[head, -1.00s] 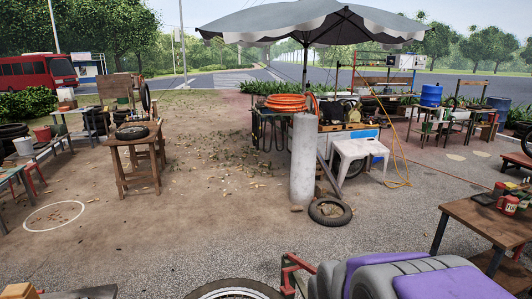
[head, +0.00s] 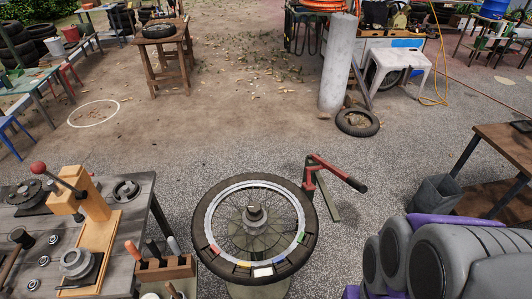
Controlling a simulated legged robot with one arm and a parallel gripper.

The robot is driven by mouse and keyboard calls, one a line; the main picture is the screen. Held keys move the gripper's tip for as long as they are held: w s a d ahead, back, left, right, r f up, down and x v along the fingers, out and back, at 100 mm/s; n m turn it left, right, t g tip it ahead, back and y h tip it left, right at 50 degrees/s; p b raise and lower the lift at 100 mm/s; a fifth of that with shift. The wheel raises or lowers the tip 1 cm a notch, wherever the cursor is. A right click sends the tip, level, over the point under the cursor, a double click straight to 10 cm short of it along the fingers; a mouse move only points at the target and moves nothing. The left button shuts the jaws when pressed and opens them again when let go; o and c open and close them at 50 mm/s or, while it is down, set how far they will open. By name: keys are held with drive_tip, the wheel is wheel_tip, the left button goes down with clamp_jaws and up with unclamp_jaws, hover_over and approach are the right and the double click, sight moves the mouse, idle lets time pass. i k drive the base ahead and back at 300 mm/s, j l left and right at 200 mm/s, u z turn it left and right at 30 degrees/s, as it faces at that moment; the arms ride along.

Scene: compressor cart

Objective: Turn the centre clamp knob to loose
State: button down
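The centre clamp knob (head: 254,211) is a small dark knob at the hub of a spoked wheel, in the lower middle of the head view. The wheel (head: 311,235) has a black tyre and a silver rim with coloured marks along its near side, and lies flat on a stand. From here I cannot tell whether the knob is tight or loose. Grey and purple parts of my own arm fill the lower right, apart from the wheel. My gripper's fingers do not show.
A red-and-black lever arm (head: 336,172) rises at the wheel's right edge. A workbench (head: 135,190) with a wooden press and a tool holder (head: 165,267) is close on the left. A wooden table (head: 510,145) and a grey bin (head: 434,194) stand right. Gravel beyond the wheel is open.

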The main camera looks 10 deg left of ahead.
sight(254, 212)
drive_tip(key=i+l+u, duration=0.1)
drive_tip(key=i+u, duration=0.15)
drive_tip(key=u, duration=0.15)
drive_tip(key=i+l+u, duration=0.15)
drive_tip(key=u, duration=0.2)
drive_tip(key=i+l+u, duration=0.25)
drive_tip(key=u, duration=0.15)
